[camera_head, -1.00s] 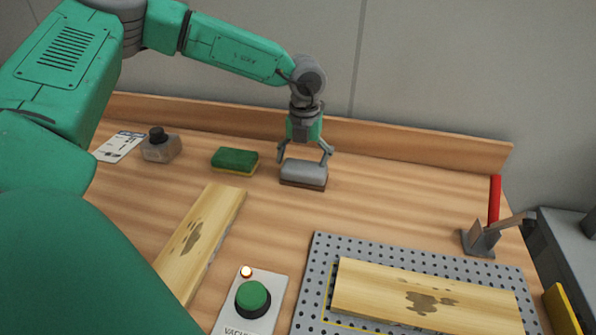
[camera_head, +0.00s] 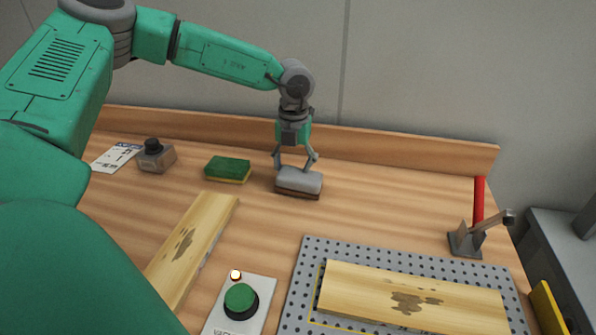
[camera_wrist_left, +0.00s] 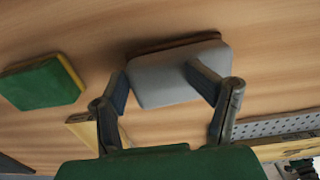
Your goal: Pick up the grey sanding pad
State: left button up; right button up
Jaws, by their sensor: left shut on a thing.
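The grey sanding pad (camera_head: 299,181), a grey block with a brown underside, is near the back of the wooden table. It also shows in the left wrist view (camera_wrist_left: 165,80). My left gripper (camera_head: 295,164) comes down from above and is shut on the pad, one finger on each side. The fingers (camera_wrist_left: 158,86) reach the grey top part in the left wrist view. The pad appears to be at table height; I cannot tell whether it is slightly lifted. My right gripper is not in view.
A green and yellow sponge (camera_head: 228,169) lies left of the pad. Farther left are a grey block with a black knob (camera_head: 155,156) and a card (camera_head: 115,157). In front are stained boards (camera_head: 190,245), a green button box (camera_head: 241,301), a perforated plate (camera_head: 300,290) and a red-handled clamp (camera_head: 478,215).

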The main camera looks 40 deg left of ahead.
aim_at(293, 167)
pick_arm(q)
jog(key=r, duration=0.7)
jog(key=shift+w+a, duration=0.1)
jog(key=shift+a, duration=0.1)
grip_shut()
jog(key=shift+d+r, duration=0.4)
jog(key=shift+d, duration=0.2)
jog(key=o, duration=1.4)
grip_release()
jog(key=shift+a+f, duration=0.1)
jog(key=shift+a, duration=0.15)
jog(key=shift+c, duration=0.2)
jog(key=o, duration=0.3)
jog(key=shift+a, duration=0.15)
jog(key=shift+a+f, duration=0.1)
jog(key=shift+a, duration=0.15)
jog(key=shift+d, duration=0.1)
